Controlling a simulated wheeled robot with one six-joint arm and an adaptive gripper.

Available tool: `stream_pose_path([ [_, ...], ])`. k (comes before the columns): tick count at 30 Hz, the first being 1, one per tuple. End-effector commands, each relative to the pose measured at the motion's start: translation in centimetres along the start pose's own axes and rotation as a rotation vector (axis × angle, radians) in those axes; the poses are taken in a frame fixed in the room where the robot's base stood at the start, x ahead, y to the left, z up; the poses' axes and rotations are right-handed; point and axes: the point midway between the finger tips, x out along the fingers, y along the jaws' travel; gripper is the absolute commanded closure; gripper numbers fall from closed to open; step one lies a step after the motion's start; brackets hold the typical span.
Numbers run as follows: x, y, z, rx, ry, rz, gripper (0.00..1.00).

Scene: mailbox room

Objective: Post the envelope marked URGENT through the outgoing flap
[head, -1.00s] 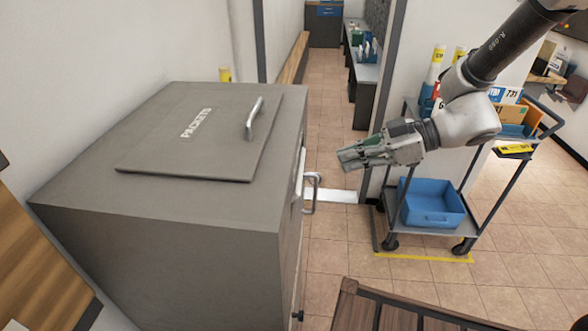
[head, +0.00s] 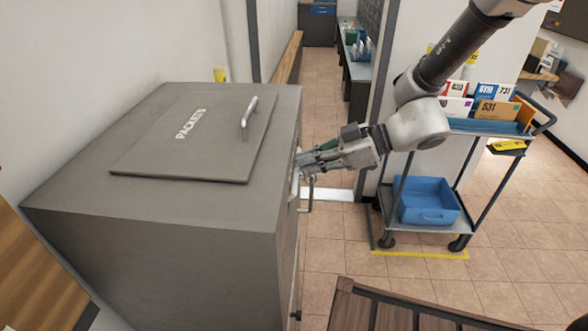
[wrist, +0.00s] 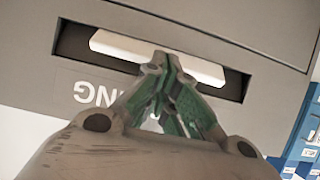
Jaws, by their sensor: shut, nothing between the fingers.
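A grey box with a PACKETS lid (head: 130,225) stands at the left in the head view. In the wrist view its front has a dark slot (wrist: 75,45) with upside-down lettering ending in ING beside it. A flat white piece (wrist: 115,47) with rounded corners lies in the slot. It looks like an envelope's edge, but no URGENT mark is visible. My gripper (wrist: 163,62) is shut and empty, its fingertips at the white piece. I cannot tell whether they touch it. In the head view my gripper (head: 303,168) is at the box's right-hand face, which is mostly hidden.
A handle (head: 308,195) sticks out from the box front just below my gripper. A trolley (head: 440,212) with a blue bin (head: 428,202) and several numbered packets stands at the right. Tiled floor lies between.

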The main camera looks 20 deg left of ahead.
Motion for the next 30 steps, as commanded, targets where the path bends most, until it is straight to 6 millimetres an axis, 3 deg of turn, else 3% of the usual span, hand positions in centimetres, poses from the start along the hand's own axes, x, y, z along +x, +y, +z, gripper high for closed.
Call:
stream_pose_path([
  [11,0.1,0.0,0.0,0.0,0.0,0.0,1.0],
  [30,2.7,-0.1,1.1,0.004,-0.001,-0.003,1.0],
])
